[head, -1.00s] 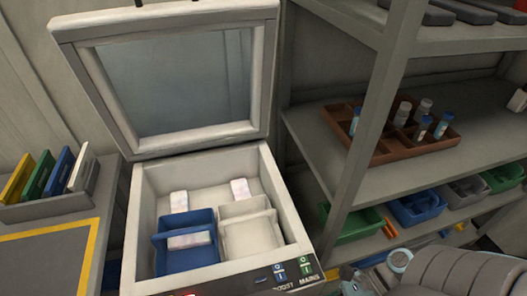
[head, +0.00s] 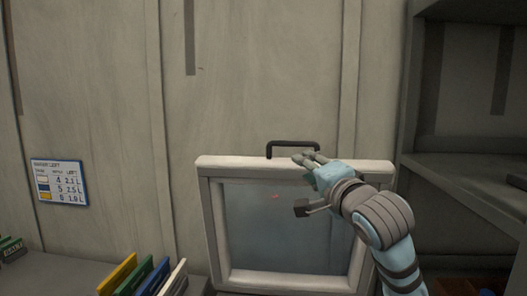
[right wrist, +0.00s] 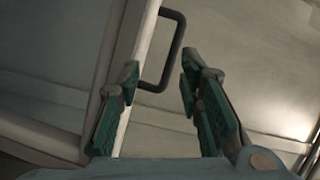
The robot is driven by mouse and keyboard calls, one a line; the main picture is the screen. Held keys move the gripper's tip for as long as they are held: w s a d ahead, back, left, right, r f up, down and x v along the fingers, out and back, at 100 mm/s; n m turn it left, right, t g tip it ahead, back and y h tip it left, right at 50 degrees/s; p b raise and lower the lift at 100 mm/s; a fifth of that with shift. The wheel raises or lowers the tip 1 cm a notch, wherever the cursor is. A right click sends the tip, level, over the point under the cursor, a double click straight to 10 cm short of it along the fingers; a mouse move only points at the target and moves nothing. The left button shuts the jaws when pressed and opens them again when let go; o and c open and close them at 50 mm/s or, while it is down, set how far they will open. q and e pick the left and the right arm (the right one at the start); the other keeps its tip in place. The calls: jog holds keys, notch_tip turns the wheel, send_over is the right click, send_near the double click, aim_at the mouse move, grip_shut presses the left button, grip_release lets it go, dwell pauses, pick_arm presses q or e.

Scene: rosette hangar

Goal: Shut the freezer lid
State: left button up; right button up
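The freezer lid (head: 295,165) stands raised in the head view, a pale frame around a glassy panel. Its dark handle (head: 292,145) sticks up from the top edge. My right gripper (head: 308,160) is at the lid's top edge, just below and right of the handle in the picture. In the right wrist view the gripper (right wrist: 158,82) is open, with the handle (right wrist: 178,55) showing ahead between the fingertips and the lid's edge (right wrist: 132,45) beside the left finger. I cannot tell whether they touch. The freezer box is out of view. My left gripper is not in view.
Grey shelving (head: 470,185) stands close on the right. Coloured upright panels (head: 145,277) are at the lower left. A label sheet (head: 59,182) hangs on the wall behind. The wall above the lid is clear.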

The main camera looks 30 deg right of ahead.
aim_at(293, 145)
notch_tip(293, 145, up, 4)
jog(key=s+d+m, duration=0.1)
jog(key=s+m, duration=0.1)
jog(key=m, duration=0.2)
jog(key=shift+g, duration=0.3)
jog(key=p+x, duration=0.4)
jog(key=x, duration=1)
jog(key=shift+a+f, duration=0.2)
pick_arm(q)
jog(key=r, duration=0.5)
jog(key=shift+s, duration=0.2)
pick_arm(e)
jog(key=shift+w+f, duration=0.1)
jog(key=shift+w, duration=0.3)
jog(key=shift+d, duration=0.1)
grip_shut()
